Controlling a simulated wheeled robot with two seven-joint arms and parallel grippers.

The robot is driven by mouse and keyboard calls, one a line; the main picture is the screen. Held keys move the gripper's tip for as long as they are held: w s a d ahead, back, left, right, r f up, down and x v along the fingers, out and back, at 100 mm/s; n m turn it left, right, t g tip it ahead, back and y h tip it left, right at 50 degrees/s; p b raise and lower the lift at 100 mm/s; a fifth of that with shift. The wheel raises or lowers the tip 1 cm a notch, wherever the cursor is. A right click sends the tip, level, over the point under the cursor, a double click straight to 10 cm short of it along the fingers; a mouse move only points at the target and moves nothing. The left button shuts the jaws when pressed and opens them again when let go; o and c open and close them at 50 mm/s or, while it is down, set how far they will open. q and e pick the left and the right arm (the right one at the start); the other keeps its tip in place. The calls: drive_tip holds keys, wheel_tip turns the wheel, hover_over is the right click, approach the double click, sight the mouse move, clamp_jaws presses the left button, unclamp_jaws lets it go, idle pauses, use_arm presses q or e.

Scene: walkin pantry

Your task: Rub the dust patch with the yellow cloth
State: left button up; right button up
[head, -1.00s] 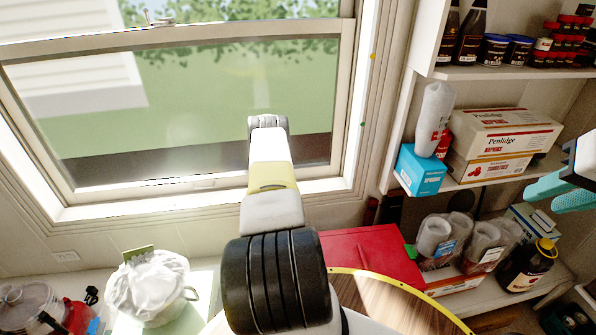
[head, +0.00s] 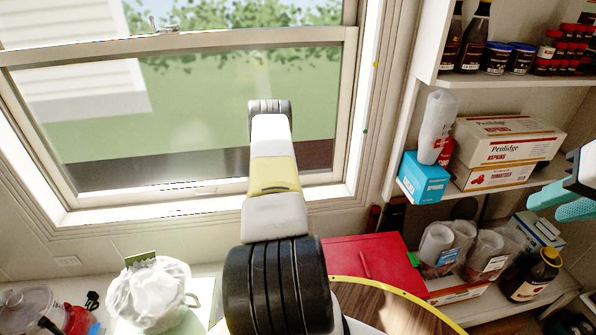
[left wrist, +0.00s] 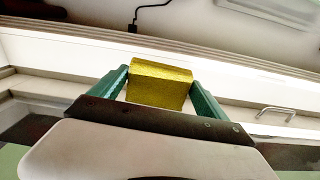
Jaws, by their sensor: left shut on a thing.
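My left gripper (left wrist: 160,90) has teal fingers shut on the yellow cloth (left wrist: 160,85), a folded yellow block in the left wrist view. In the head view my left arm reaches up in front of the window (head: 200,110), and its gripper and the cloth are hidden behind the arm. I cannot clearly make out the dust patch; the glass shows only faint haze and glare. Whether the cloth touches a surface cannot be told. My right gripper (head: 562,203) is at the right edge, its teal fingers apart and empty.
Shelves (head: 515,83) on the right hold bottles, jars, a blue box (head: 423,177), napkin boxes (head: 505,142) and bagged cups. A red box (head: 365,262) and a round wooden top (head: 385,305) lie below the window.

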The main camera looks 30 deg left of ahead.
use_arm(q)
drive_tip(key=shift+r, duration=0.1)
drive_tip(key=shift+r, duration=1.4)
drive_tip(key=shift+d, duration=0.1)
